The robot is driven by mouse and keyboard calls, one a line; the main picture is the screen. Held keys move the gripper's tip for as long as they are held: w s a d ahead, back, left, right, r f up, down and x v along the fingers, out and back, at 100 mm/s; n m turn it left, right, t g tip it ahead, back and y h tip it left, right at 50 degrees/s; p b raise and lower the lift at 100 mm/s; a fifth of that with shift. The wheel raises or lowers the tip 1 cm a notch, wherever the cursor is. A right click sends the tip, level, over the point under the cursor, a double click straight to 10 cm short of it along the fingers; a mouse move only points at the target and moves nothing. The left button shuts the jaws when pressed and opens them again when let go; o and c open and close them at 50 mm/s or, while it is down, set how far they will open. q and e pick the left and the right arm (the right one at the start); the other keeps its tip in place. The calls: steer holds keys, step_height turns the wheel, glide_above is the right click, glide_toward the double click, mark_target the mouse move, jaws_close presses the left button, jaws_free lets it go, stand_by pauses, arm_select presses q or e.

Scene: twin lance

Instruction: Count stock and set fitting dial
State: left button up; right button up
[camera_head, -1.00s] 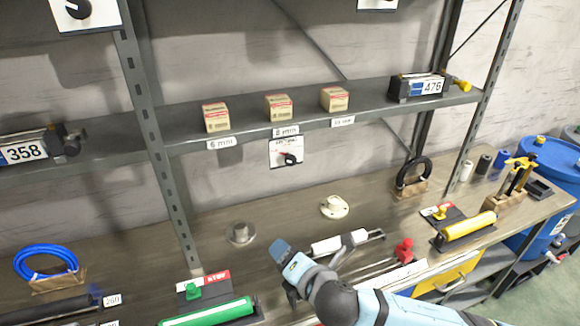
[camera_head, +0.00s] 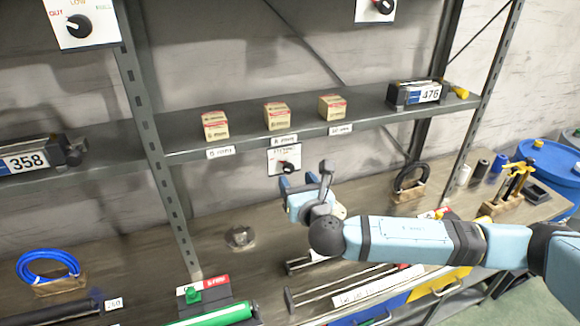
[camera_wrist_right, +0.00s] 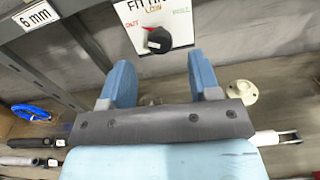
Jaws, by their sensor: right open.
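The fitting dial is a white plate (camera_head: 284,160) with a black knob (camera_head: 288,167), hung below the shelf edge in the head view. In the right wrist view the knob (camera_wrist_right: 159,40) lies just beyond and between my fingertips. My right gripper (camera_head: 304,180) is open and empty, its blue fingers raised toward the plate, apart from the knob. Three cardboard boxes, left (camera_head: 215,125), middle (camera_head: 277,115) and right (camera_head: 332,106), sit on the shelf above labels. My left gripper is not in view.
A counter numbered 476 (camera_head: 416,94) and one numbered 358 (camera_head: 28,160) sit on the shelf. Other dial plates (camera_head: 82,22) hang above. The bench holds a blue coil (camera_head: 48,265), a metal flange (camera_head: 240,237) and a green cylinder (camera_head: 214,313). A shelf post (camera_head: 163,150) stands left of the dial.

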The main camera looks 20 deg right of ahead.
mark_target(290, 171)
steer(key=shift+w+p, duration=0.4)
steer(key=shift+w, duration=2)
steer(key=c, duration=0.9)
